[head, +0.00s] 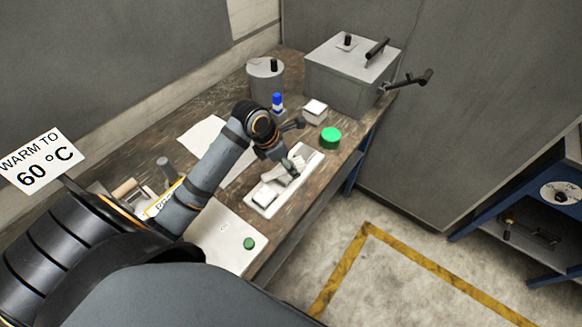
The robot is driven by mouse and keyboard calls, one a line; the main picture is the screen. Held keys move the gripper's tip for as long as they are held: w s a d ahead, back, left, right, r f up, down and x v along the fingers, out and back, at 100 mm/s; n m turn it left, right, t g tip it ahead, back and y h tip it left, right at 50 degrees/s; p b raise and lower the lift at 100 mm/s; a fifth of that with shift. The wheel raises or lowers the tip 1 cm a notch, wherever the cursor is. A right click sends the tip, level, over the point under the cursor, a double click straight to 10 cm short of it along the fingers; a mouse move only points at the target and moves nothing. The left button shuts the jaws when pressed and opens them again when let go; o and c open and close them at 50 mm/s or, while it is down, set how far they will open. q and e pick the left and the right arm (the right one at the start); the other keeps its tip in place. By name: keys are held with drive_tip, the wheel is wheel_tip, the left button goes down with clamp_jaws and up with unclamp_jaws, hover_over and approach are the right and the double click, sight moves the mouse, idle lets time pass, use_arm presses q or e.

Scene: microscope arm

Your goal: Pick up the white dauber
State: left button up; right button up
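A shallow white tray (311,170) lies on the workbench near its front edge. A small white block-like piece (265,195) sits at its near end. Another small white piece (299,162) is on the tray's middle, partly covered by my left gripper. I cannot tell for certain which of them is the white dauber. My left gripper (290,168) is low over the middle of the tray, pointing down. Its fingers are small and blend with the pale piece, so I cannot tell if they are closed on it. My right gripper is not in view.
A green round item (330,137), a white box (315,110) and a blue-capped bottle (277,103) stand beyond the tray. A grey lidded pot (266,80) and large metal box (352,75) stand at the back. A white board (225,235) with a green button is nearer.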

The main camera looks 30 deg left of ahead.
use_arm(q)
drive_tip(key=shift+w+d+f, duration=0.1)
drive_tip(key=shift+w+f, duration=0.1)
drive_tip(key=shift+f, duration=0.25)
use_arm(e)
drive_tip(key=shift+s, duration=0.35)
use_arm(q)
drive_tip(key=shift+s+r, duration=0.1)
drive_tip(key=shift+c, duration=0.4)
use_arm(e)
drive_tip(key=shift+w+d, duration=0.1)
use_arm(q)
drive_tip(key=shift+c, duration=1.2)
clamp_jaws()
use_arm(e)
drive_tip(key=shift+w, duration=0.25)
